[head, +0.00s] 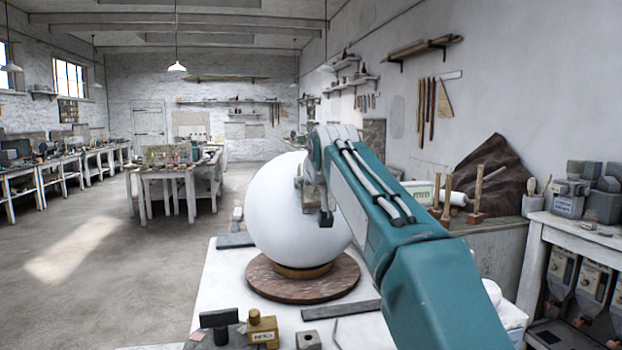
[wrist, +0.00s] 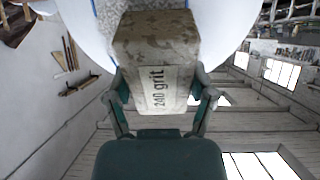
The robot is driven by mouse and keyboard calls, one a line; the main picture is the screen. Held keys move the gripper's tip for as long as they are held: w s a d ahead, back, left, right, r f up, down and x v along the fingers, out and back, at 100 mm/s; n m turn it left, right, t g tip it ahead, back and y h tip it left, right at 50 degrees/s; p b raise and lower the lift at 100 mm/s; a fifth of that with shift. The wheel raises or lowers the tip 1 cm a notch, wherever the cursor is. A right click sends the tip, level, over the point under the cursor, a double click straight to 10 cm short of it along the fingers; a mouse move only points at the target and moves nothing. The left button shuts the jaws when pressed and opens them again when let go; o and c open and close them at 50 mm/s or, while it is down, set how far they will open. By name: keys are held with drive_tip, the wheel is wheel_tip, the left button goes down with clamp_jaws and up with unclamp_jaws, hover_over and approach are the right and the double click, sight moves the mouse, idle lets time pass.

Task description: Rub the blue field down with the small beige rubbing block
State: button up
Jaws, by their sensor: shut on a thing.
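A large white plaster sphere (head: 275,205) sits on a round brown wooden base on the white table. My gripper (head: 325,212) is at the sphere's right side. In the wrist view my gripper (wrist: 163,95) is shut on the beige rubbing block (wrist: 157,45), labelled "240 grit", with a finger on each side. The block's far end is against or very near the sphere; exact contact cannot be told. A grey speckled patch (wrist: 108,22) with a thin blue edge shows left of the block on the sphere. The rest of the field is hidden behind the block and out of frame.
Mallets (head: 476,195) stand on a bench at the right. Open floor lies to the left.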

sight(317, 199)
drive_tip(key=shift+s+d+f, duration=0.2)
drive_tip(key=shift+s+f, duration=0.4)
drive_tip(key=shift+f, duration=0.35)
drive_tip(key=shift+w+a+r, duration=0.15)
drive_tip(key=shift+w+r, duration=0.45)
drive_tip(key=shift+r, duration=0.3)
drive_tip(key=shift+w+a+r, duration=0.15)
drive_tip(key=shift+w+r, duration=0.4)
drive_tip(key=shift+r, duration=0.35)
drive_tip(key=shift+s+d+f, duration=0.15)
drive_tip(key=shift+s+f, duration=0.1)
drive_tip(key=shift+s, duration=0.35)
drive_tip(key=shift+s+d+f, duration=0.1)
drive_tip(key=shift+s+f, duration=0.15)
drive_tip(key=shift+s, duration=0.35)
drive_tip(key=shift+s+d+f+t, duration=0.1)
drive_tip(key=shift+s+f+t, duration=0.3)
drive_tip(key=shift+f+t, duration=0.35)
drive_tip(key=shift+s+d+f+t, duration=0.1)
drive_tip(key=shift+s+f+t, duration=0.35)
drive_tip(key=shift+f, duration=0.5)
drive_tip(key=shift+w, duration=0.1)
drive_tip(key=shift+w+a+f, duration=0.1)
drive_tip(key=shift+w+f, duration=0.15)
drive_tip(key=shift+w, duration=0.3)
